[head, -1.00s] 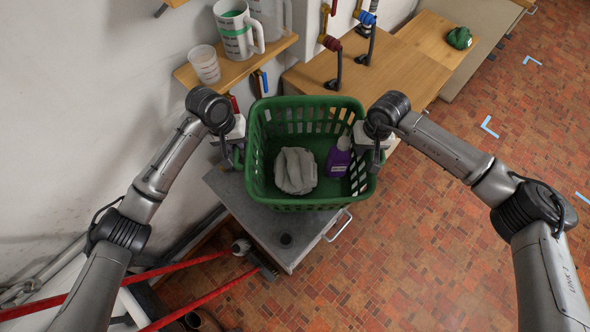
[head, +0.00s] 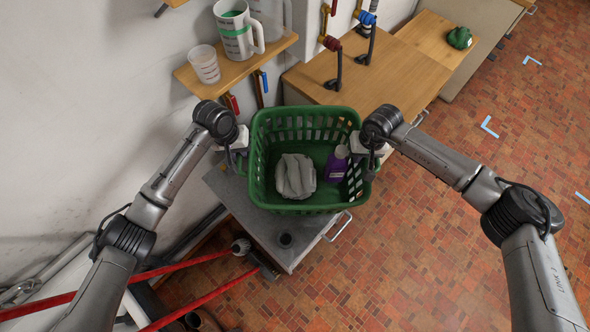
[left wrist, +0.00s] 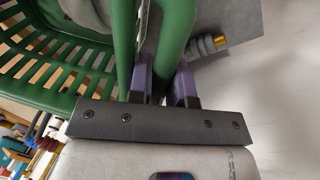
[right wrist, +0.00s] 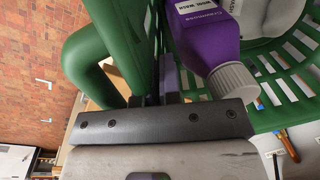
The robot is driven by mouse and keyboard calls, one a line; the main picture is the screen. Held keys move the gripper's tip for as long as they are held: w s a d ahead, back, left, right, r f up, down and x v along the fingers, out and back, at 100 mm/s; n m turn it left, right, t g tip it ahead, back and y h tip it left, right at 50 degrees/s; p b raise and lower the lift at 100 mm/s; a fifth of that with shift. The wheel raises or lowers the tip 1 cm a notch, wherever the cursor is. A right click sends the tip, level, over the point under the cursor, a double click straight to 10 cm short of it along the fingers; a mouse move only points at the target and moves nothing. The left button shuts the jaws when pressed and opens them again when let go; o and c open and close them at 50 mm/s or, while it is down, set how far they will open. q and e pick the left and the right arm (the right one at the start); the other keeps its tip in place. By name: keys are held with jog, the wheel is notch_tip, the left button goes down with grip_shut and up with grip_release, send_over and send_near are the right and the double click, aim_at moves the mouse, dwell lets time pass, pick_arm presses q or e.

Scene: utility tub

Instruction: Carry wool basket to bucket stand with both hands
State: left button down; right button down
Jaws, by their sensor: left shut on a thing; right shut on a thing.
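A green slatted basket (head: 308,207) hangs level between my two grippers, above a grey-topped stand (head: 228,196). A grey-white wool bundle (head: 295,176) and a purple bottle with a white cap (head: 336,166) are inside it. My left gripper (head: 240,163) is shut on the basket's left side; in the left wrist view its purple fingers (left wrist: 163,85) pinch a green handle bar (left wrist: 126,45). My right gripper (head: 371,166) is shut on the right side, with its fingers (right wrist: 170,85) at the green rim. Whether the basket's base touches the stand is hidden.
A wooden counter with taps (head: 400,70) is behind. A wall shelf (head: 188,76) with a jug (head: 234,32) and cup (head: 205,65) is at back left. A dark round cap (head: 285,240) is on the stand's front. Red poles (head: 195,295) lean front left; open tiled floor is right.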

pick_arm(q)
jog(key=shift+f, duration=0.35)
pick_arm(e)
jog(key=shift+f, duration=0.35)
pick_arm(q)
jog(key=c, duration=1.5)
grip_release()
jog(key=shift+f, duration=0.1)
pick_arm(e)
jog(key=c, duration=1.7)
grip_release()
jog(key=shift+f, duration=0.1)
pick_arm(q)
jog(key=o, duration=0.4)
pick_arm(e)
jog(key=o, duration=0.4)
pick_arm(q)
jog(key=shift+o, duration=0.2)
